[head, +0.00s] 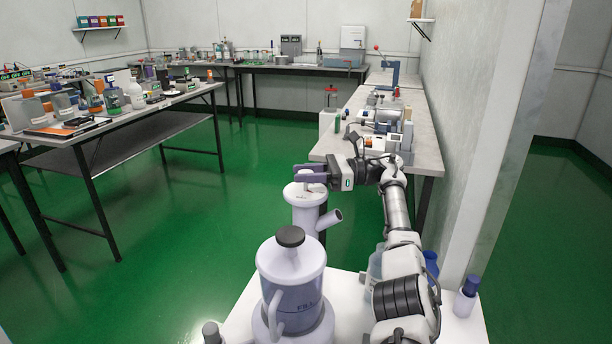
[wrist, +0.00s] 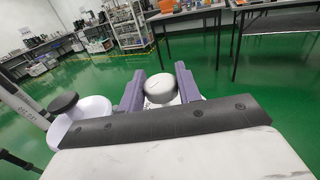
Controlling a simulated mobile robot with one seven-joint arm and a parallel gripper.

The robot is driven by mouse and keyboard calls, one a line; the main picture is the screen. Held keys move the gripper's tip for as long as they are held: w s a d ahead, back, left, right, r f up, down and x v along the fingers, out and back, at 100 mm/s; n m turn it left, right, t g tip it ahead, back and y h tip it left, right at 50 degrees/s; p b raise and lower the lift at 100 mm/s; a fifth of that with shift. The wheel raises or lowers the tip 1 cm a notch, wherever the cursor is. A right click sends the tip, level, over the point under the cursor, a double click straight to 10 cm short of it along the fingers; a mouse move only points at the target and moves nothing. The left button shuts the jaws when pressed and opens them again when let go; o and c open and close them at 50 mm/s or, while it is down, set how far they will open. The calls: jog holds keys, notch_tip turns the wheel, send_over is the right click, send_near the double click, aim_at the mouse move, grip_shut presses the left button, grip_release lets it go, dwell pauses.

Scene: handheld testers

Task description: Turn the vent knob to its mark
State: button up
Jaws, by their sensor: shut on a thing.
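The vent knob (wrist: 160,91) shows in the wrist view as a round, pale silver cap between my two purple fingers. My gripper (wrist: 160,72) is shut on it, one finger on each side. In the head view my gripper (head: 309,174) is above the narrow white column (head: 305,214) with a side spout, and its fingers largely hide the knob. A small red mark (head: 307,188) shows on the column's top just below the fingers. I cannot tell how the knob lines up with it.
A white vessel (head: 291,262) with a dark lid knob (head: 290,236) stands close in front of the column on a white surface (head: 350,318). A blue-capped bottle (head: 466,297) stands at its right. A bench (head: 430,150) with instruments lies behind my arm. Green floor is open at left.

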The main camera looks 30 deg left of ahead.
aim_at(305, 172)
jog(key=shift+f, duration=0.1)
jog(key=o, duration=0.9)
jog(key=shift+o, duration=0.2)
notch_tip(305, 172, up, 20)
jog(key=p, duration=0.8)
